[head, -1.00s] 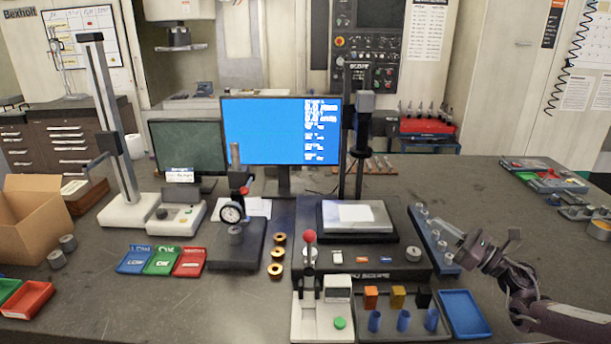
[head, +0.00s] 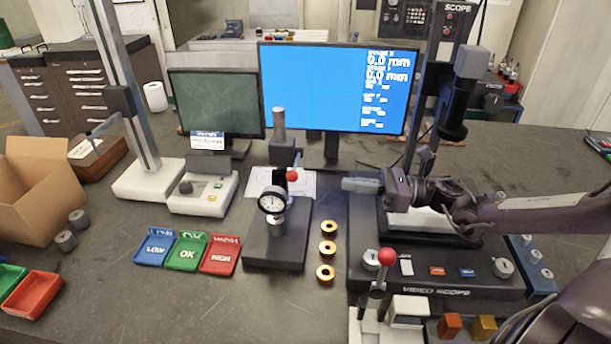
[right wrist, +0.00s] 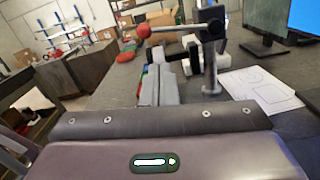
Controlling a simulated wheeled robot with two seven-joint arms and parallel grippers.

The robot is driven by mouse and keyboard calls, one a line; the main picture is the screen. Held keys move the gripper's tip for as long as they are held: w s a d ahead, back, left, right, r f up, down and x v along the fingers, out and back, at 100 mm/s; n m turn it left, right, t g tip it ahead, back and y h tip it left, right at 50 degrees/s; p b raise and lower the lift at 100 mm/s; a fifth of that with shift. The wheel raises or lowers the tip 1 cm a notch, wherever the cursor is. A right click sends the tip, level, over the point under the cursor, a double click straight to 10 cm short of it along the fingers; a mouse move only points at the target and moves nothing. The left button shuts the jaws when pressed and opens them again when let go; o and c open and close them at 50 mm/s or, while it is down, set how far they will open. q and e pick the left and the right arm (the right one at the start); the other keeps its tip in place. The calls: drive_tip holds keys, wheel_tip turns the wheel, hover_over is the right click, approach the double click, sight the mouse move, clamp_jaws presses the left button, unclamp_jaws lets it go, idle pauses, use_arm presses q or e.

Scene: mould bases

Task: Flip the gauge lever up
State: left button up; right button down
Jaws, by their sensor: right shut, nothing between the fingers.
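The dial gauge (head: 271,201) has a round white face and stands on a dark base (head: 275,250). A grey cylinder sits below the dial. Its lever ends in a red ball knob (head: 292,174) beside the upper right of the dial. In the right wrist view the red knob (right wrist: 143,31) is on a metal rod leading to the stand's post (right wrist: 211,60). My right gripper (head: 350,185) is shut and empty, pointing left, to the right of the knob and apart from it. Its fingers show in the right wrist view (right wrist: 158,85). My left gripper is out of view.
Several brass rings (head: 327,249) lie right of the gauge base. Blue, green and red trays (head: 187,254) lie to its left. The video scope (head: 435,283) is below my right arm, with a red-knobbed lever device (head: 387,257) in front. A monitor (head: 320,90) stands behind.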

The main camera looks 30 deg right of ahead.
sight(296, 163)
drive_tip(key=b+x, duration=0.2)
drive_tip(key=x, duration=0.8)
drive_tip(key=shift+w, duration=0.2)
drive_tip(key=shift+d, duration=0.1)
